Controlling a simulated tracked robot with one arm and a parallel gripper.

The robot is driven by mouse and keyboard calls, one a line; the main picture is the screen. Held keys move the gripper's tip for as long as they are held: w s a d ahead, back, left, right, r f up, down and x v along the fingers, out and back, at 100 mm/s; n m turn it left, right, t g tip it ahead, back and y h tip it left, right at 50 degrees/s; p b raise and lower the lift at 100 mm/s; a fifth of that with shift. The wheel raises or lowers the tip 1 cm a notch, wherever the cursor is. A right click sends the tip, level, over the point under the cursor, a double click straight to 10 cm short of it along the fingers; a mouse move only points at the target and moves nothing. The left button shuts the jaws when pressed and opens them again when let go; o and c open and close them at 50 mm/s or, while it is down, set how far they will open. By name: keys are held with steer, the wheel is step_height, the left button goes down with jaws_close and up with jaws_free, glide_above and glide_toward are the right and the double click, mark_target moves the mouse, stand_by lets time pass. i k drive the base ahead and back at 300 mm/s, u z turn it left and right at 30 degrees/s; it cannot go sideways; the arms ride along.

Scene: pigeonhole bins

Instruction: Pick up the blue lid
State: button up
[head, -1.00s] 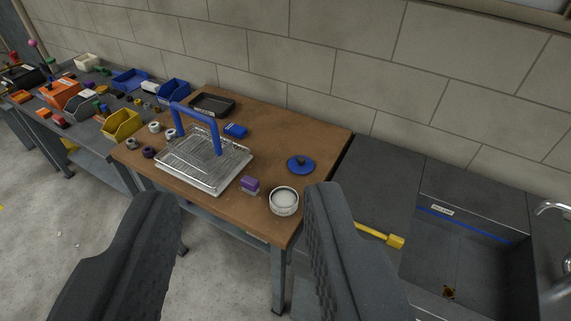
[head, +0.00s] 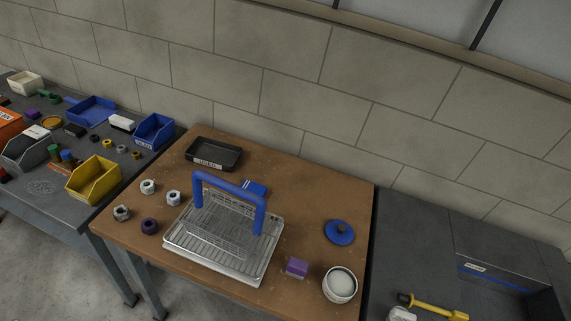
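The blue lid (head: 340,233) is a round disc with a small dark knob on top. It lies on the right part of the brown wooden table (head: 310,200), near the table's right edge. Nothing covers it. A white round pot (head: 339,285) stands in front of it, apart from it. My gripper does not show in the head view now.
A wire rack with a blue handle (head: 230,183) on a tray stands left of the lid. A purple block (head: 296,267) sits between rack and pot. A black tray (head: 213,154) lies at the back. A grey sink counter (head: 415,230) adjoins on the right.

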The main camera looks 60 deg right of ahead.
mark_target(339, 233)
steer(key=z, duration=0.35)
steer(key=i, duration=1.45)
steer(key=z, duration=0.85)
